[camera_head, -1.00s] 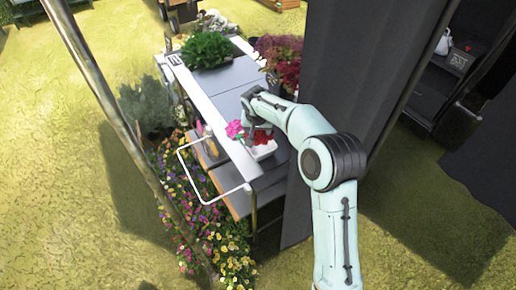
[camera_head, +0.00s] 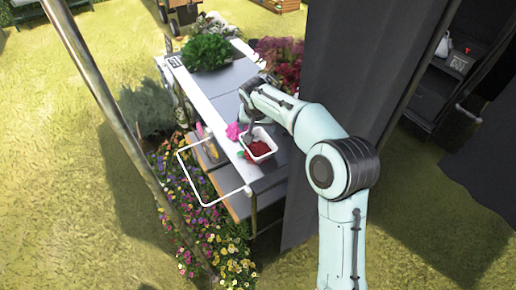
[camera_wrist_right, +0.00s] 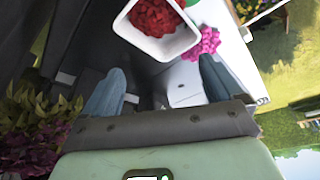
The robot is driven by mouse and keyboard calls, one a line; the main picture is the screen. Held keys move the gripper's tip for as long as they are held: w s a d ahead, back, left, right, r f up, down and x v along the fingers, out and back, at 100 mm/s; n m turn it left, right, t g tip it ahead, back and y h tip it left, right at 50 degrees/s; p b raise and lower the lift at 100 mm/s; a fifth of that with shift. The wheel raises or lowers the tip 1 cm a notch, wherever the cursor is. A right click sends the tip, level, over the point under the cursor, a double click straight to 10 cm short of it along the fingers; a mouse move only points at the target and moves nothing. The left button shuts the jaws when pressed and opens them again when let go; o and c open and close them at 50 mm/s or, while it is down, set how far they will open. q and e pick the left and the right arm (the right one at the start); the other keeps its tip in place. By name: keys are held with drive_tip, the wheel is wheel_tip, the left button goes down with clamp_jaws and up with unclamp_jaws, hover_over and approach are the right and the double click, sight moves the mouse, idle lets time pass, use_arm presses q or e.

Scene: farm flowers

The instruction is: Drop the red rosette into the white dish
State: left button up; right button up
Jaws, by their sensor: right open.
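The red rosette (camera_head: 259,149) lies inside the white dish (camera_head: 271,151) on the cart's top, near its front end. In the right wrist view the rosette (camera_wrist_right: 155,15) fills much of the dish, whose white wall (camera_wrist_right: 160,48) faces me. My right gripper (camera_head: 246,128) is behind and above the dish, apart from it. In the right wrist view its fingers (camera_wrist_right: 158,92) are spread with nothing between them. A pink flower (camera_head: 233,131) lies beside the dish, also seen in the right wrist view (camera_wrist_right: 208,42). My left gripper is not in view.
A dark curtain (camera_head: 345,85) hangs right of the cart. A metal pole (camera_head: 90,75) rises at left. The grey cart top (camera_head: 228,104) has bare room.

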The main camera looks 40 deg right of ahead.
drive_tip(key=v, duration=0.8)
drive_tip(key=shift+r, duration=0.2)
drive_tip(key=shift+a, duration=0.1)
